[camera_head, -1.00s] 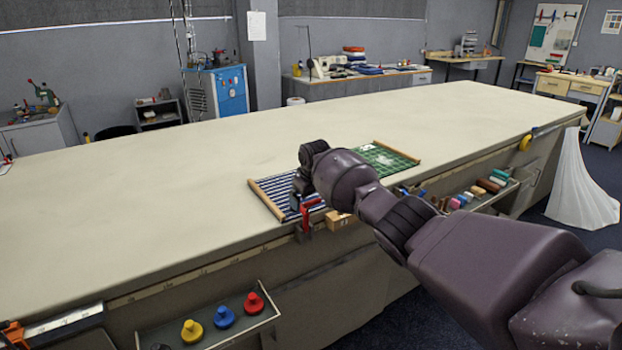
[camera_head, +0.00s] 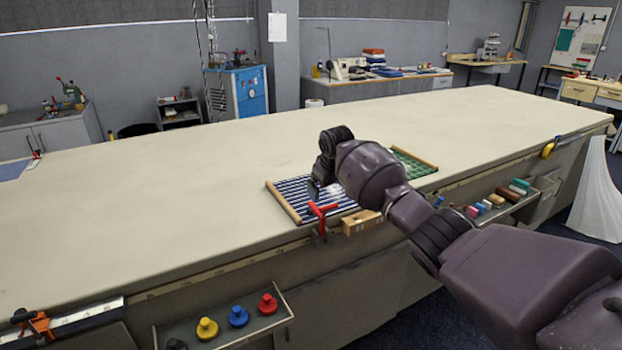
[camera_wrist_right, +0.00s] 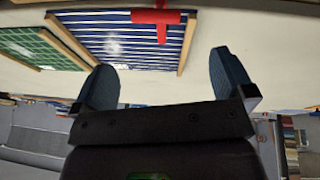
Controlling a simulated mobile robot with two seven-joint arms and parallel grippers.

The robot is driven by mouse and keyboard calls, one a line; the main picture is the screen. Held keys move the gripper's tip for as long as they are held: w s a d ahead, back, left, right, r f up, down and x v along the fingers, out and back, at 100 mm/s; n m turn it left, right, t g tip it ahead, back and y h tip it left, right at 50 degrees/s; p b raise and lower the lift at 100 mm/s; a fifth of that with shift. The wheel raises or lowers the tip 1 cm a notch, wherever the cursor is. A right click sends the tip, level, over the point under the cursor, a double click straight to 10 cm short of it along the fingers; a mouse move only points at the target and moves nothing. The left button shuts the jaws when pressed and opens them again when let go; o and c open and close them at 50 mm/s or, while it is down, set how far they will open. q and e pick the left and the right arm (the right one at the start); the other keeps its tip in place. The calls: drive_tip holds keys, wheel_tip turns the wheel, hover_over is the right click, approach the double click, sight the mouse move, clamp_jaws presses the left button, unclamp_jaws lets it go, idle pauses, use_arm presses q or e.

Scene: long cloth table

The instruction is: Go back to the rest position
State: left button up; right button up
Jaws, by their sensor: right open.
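My right arm reaches in from the right in the head view. Its gripper (camera_head: 316,188) is partly hidden by my wrist, above the front edge of the table near a blue-and-white striped cloth (camera_head: 292,196) with wooden bars. In the right wrist view the two fingers of the gripper (camera_wrist_right: 165,72) stand wide apart with nothing between them. Beyond them are the striped cloth (camera_wrist_right: 115,35) and a red clamp handle (camera_wrist_right: 160,17). My left gripper is not in view.
The red clamp (camera_head: 321,214) and a wooden block (camera_head: 361,222) sit at the front edge of the long table (camera_head: 180,190). A green cloth (camera_head: 410,165) lies behind my wrist. A tray (camera_head: 285,313) with coloured knobs hangs in front. The table's left part is clear.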

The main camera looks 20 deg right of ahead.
drive_tip(key=w+a+r+n+t, duration=0.1)
drive_tip(key=w+a+r+t, duration=0.45)
drive_tip(key=r, duration=0.35)
drive_tip(key=s+a+f+n+t+y, duration=0.1)
drive_tip(key=s+a+f+t, duration=0.1)
drive_tip(key=a+t, duration=0.15)
drive_tip(key=s+f+m, duration=0.1)
drive_tip(key=s+f, duration=0.9)
drive_tip(key=s, duration=0.6)
drive_tip(key=s+f+m+g, duration=0.1)
drive_tip(key=s+f, duration=0.9)
drive_tip(key=s, duration=0.6)
drive_tip(key=s+f+m, duration=0.1)
drive_tip(key=s+f, duration=0.9)
drive_tip(key=s, duration=0.6)
drive_tip(key=shift+a+f+m, duration=0.3)
drive_tip(key=shift+f, duration=0.1)
drive_tip(key=shift+c, duration=0.3)
